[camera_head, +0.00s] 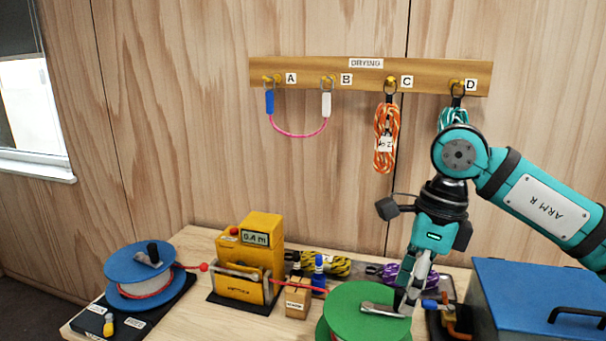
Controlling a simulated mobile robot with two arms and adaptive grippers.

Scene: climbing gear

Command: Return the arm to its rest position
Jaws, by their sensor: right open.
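My right arm (545,210), teal with a white label, comes in from the right and reaches down over the table. Its right gripper (406,303) points down and is open. Its fingertips are at the right side of the green reel (355,300), by the grey crank (380,309) on top. I cannot tell whether the fingers touch the crank. My left gripper is not in view.
A blue box (540,290) stands right of the gripper. A yellow meter (250,245) and a blue reel (140,262) are to the left. Rope coils lie behind. A drying rack (370,64) on the wall holds an orange coil (386,140), a teal coil and a pink sling.

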